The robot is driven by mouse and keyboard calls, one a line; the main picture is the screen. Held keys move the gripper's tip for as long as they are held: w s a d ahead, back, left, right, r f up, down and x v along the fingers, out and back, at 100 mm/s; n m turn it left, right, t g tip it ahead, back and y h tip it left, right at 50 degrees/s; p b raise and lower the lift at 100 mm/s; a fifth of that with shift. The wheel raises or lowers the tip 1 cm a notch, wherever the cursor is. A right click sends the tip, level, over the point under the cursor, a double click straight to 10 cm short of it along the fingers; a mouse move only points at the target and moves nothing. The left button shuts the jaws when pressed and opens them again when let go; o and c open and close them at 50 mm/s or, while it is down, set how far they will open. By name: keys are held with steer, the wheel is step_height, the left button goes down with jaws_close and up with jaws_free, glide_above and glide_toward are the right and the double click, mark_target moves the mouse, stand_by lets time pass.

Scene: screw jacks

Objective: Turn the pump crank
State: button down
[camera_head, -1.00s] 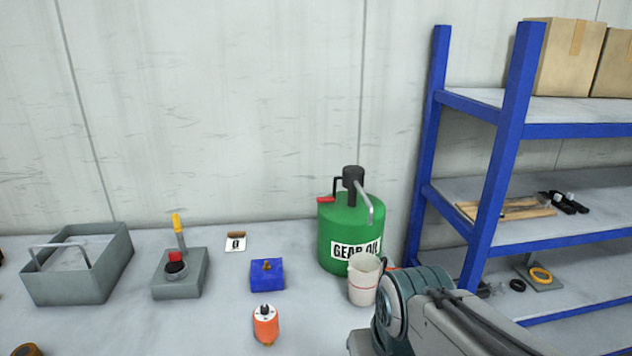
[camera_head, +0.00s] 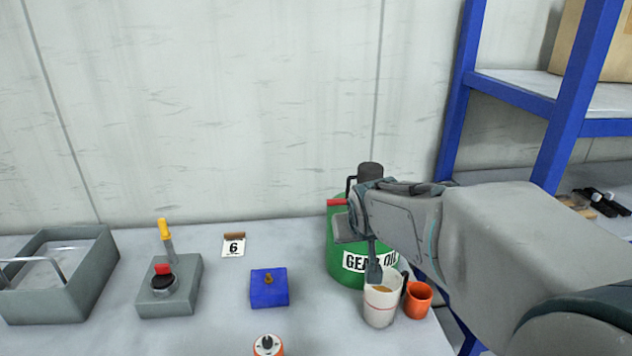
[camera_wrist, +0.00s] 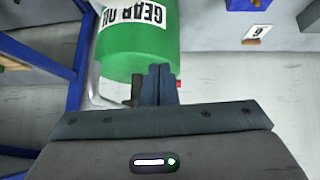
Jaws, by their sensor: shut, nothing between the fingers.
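The green gear oil drum (camera_head: 342,245) stands on the bench against the wall. Its dark pump head (camera_head: 370,171) rises from the top. The crank's red grip (camera_head: 337,202) points left. In the wrist view, upside down, the drum (camera_wrist: 140,40) fills the upper middle and a bit of the red grip (camera_wrist: 178,83) shows just right of my gripper (camera_wrist: 158,68). My gripper's fingers are together and empty, in front of the drum, close to the crank; contact cannot be told. In the head view my wrist covers the spout and part of the drum.
A white cup (camera_head: 379,309) and an orange cup (camera_head: 417,301) stand in front of the drum. A blue block (camera_head: 268,288), a switch box (camera_head: 168,299) and a grey bin (camera_head: 85,293) stand left. The blue shelf rack (camera_head: 459,95) is close on the right.

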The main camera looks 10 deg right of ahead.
mark_target(336, 199)
steer(key=w+f+t, duration=0.1)
steer(key=w, duration=0.6)
steer(key=w+f+t+b, duration=0.1)
steer(key=w, duration=0.6)
steer(key=w+f+t+y+b, duration=0.1)
steer(key=w, duration=0.6)
steer(key=shift+w+a+f, duration=0.15)
steer(key=shift+w+a, duration=0.05)
steer(key=shift+w, duration=0.1)
steer(key=shift+p, duration=0.35)
